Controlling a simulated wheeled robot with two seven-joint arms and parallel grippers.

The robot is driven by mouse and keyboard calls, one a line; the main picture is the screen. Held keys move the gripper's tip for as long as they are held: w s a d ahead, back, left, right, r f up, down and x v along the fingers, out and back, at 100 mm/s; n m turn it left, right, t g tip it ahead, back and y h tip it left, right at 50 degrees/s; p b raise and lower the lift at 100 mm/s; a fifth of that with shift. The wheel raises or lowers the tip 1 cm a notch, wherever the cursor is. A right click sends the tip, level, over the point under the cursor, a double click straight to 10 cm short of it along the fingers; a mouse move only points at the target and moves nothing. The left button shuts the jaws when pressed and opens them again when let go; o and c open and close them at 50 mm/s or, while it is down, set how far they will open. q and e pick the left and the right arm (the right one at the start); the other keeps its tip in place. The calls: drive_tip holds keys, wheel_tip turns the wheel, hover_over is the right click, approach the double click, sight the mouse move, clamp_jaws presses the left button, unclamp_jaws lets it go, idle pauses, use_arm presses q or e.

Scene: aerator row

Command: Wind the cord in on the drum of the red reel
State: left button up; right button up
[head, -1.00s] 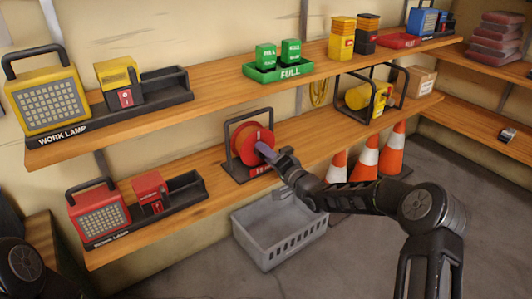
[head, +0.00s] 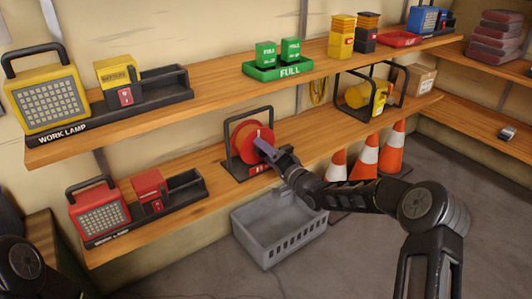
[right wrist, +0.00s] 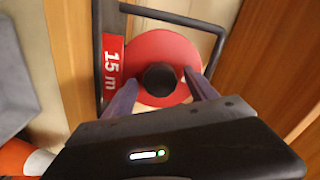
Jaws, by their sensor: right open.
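The red reel (head: 242,137) stands in a black tube frame on the lower shelf, with a red label on its base. In the right wrist view its red disc (right wrist: 165,45) faces me, with a black round knob (right wrist: 160,78) on it. My right gripper (head: 263,146) is open in front of the reel. In the right wrist view its two purple fingers stand to either side of the knob; I cannot tell whether either touches it. The red label beside the disc reads "15 m". The cord is not clearly seen. My left gripper is out of view.
A yellow reel (head: 366,95) in a black frame stands farther right on the lower shelf (head: 310,131). A red work lamp (head: 99,208) stands at left. The upper shelf (head: 215,88) runs above the reel. A grey crate (head: 280,235) and orange cones (head: 390,150) stand below.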

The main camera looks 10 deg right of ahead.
drive_tip(key=p+v, duration=0.1)
drive_tip(key=v, duration=0.7)
drive_tip(key=shift+w, duration=0.1)
